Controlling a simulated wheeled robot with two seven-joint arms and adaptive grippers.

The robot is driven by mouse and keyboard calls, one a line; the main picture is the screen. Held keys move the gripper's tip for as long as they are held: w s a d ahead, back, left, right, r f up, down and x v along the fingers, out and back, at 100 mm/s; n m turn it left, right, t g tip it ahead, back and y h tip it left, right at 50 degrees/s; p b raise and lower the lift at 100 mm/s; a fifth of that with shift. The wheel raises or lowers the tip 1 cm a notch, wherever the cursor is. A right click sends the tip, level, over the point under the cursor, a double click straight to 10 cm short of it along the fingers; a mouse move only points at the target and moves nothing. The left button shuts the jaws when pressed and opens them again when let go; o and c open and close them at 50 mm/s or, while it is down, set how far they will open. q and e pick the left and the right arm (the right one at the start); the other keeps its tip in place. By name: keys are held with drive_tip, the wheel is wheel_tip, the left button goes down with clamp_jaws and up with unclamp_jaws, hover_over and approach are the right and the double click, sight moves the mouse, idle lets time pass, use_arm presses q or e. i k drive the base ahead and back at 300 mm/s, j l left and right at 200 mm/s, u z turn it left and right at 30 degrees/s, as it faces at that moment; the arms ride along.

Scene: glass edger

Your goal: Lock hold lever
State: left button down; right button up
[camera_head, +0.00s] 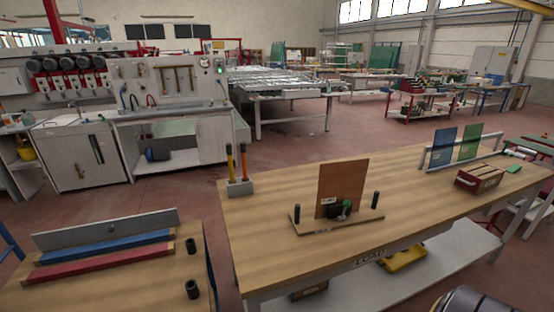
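A small wooden fixture board (310,222) lies on the wooden workbench (260,250) in front of me. An upright brown panel (342,185) stands on the fixture. At the panel's foot is a black clamp block (333,212) beside a green-knobbed lever (347,205). I cannot tell at this size whether the lever is locked. Two black upright handles stand on the fixture, one at the left (297,214) and one at the right (375,200). Neither of my grippers is in view.
A holder with two orange-topped tools (240,187) stands at the bench's left end. A red box (480,181) and a rack with blue and green panels (444,148) are at the right. A lower table (150,268) stands at the left, with a floor gap between.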

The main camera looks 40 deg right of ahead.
sight(346, 203)
drive_tip(key=z, duration=1.75)
drive_tip(key=i+u, duration=0.15)
drive_tip(key=u, duration=0.2)
drive_tip(key=i+l+u, duration=0.15)
drive_tip(key=u, duration=0.25)
drive_tip(key=i+l+u, duration=0.15)
drive_tip(key=u, duration=0.2)
